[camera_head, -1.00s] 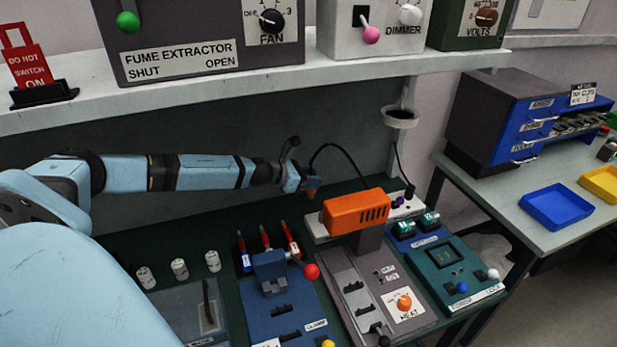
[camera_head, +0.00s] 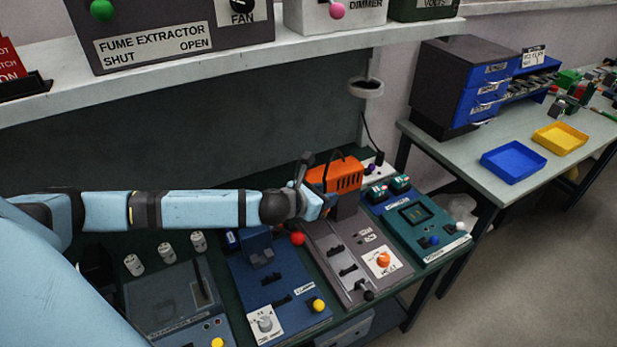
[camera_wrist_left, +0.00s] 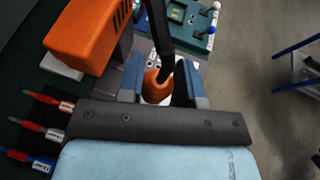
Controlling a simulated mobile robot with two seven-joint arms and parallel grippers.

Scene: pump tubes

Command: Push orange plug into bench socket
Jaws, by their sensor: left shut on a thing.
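My left gripper (camera_head: 325,204) reaches in from the left, just in front of the orange box-shaped tool head (camera_head: 335,176) and above the grey HEAT unit. In the left wrist view its fingers (camera_wrist_left: 160,84) are shut on the orange plug (camera_wrist_left: 154,90), whose black cable (camera_wrist_left: 160,40) runs up between them. The plug is hidden in the head view. A pale strip (camera_head: 379,163) with dark and purple fittings lies at the back of the bench, apart from the gripper. I cannot tell which fitting is the bench socket. My right gripper is not in view.
The grey HEAT unit (camera_head: 352,262) stands between a blue unit (camera_head: 285,290) and a teal unit (camera_head: 420,225). The white shelf (camera_head: 230,65) overhangs the back. Several small white cylinders (camera_head: 165,253) stand at left. A side table (camera_head: 455,145) holds blue and yellow trays.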

